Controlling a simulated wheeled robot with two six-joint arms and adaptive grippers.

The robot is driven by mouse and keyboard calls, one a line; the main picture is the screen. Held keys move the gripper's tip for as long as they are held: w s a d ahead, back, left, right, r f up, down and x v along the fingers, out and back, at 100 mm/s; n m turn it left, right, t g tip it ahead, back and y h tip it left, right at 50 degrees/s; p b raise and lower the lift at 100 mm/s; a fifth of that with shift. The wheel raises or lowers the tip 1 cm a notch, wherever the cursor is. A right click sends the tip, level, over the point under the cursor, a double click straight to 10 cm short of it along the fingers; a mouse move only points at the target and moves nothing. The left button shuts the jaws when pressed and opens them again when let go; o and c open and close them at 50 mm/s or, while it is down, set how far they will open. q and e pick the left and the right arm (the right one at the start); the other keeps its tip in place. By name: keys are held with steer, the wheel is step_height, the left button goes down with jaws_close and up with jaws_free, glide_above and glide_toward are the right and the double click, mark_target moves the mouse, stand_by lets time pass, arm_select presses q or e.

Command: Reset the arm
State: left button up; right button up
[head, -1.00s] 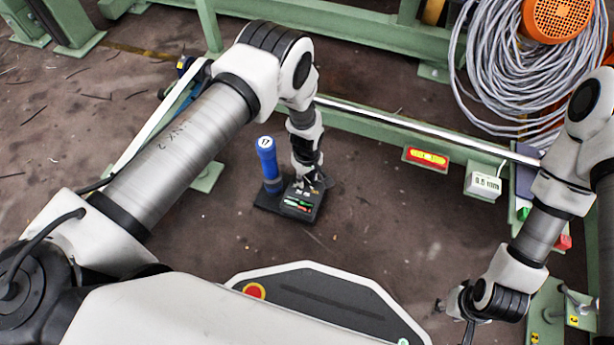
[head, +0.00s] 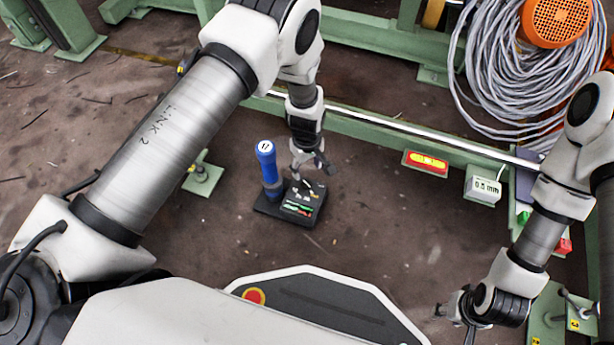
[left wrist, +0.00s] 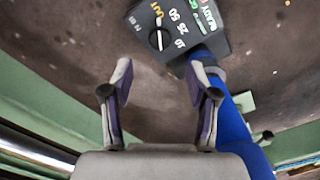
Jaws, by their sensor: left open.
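My left gripper (head: 312,172) is open and empty, pointing down above a black device (head: 304,206) on the floor. The device has a lit panel. In the left wrist view, the device (left wrist: 178,32) shows a dial and the word READY beyond the two spread fingers (left wrist: 161,75). A blue cylinder (head: 268,166) with a white top marked 17 stands upright at the device's left side. The blue cylinder also shows behind the right finger in the left wrist view (left wrist: 236,128). My right gripper (head: 454,318) is low at the right, its fingers apart and empty.
A green frame with a shiny rail (head: 400,124) runs behind the device. It carries a red-yellow light (head: 427,161) and a white gauge (head: 484,185) reading 0.5 mm. Coiled grey cable (head: 505,90) and an orange motor (head: 562,22) are at the back right. The floor (head: 390,225) between my grippers is clear.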

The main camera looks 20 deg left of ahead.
arm_select(q)
step_height(320, 180, up, 4)
steer(key=shift+f, duration=0.15)
stand_by(0.4)
